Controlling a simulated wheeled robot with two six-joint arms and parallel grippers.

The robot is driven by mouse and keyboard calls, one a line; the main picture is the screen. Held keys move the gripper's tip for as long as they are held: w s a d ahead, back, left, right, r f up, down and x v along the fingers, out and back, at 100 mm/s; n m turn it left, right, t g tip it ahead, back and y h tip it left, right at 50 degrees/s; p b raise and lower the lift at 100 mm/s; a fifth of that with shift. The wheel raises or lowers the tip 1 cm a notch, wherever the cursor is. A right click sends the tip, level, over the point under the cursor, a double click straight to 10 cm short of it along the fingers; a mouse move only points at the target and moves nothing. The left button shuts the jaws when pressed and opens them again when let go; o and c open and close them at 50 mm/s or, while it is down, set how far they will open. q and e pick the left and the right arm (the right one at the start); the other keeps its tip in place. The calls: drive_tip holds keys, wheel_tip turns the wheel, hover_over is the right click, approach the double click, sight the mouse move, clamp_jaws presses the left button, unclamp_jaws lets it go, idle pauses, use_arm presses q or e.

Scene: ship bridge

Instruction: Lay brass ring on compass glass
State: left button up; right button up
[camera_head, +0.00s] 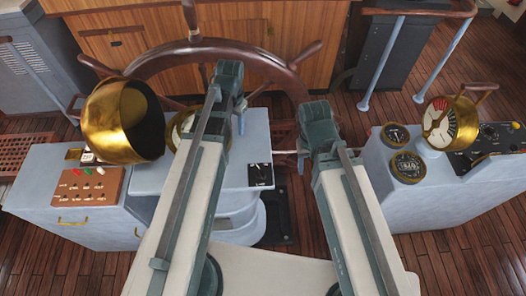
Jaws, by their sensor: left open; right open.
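A round brass rim with a pale inside (174,128) shows on the top of the blue-grey middle pedestal (204,180), just left of my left arm, which hides its right part. It looks like the compass, but I cannot tell whether the rim is the compass's own or a loose brass ring. No separate brass ring can be made out. My two arms reach forward over the pedestal and its right side. Their far ends show only teal links, and no gripper fingers can be made out on either arm.
A large open brass hood (113,121) stands left of the pedestal, above a console with a brown switch panel (88,187). A wooden steering wheel (168,57) rises behind. A right console (445,190) carries dials and a brass telegraph (441,122).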

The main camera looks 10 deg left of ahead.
use_arm(q)
drive_tip(key=s+d, duration=1.1)
drive_tip(key=d, duration=0.3)
drive_tip(key=shift+s+y, duration=0.2)
drive_tip(key=shift+y, duration=0.2)
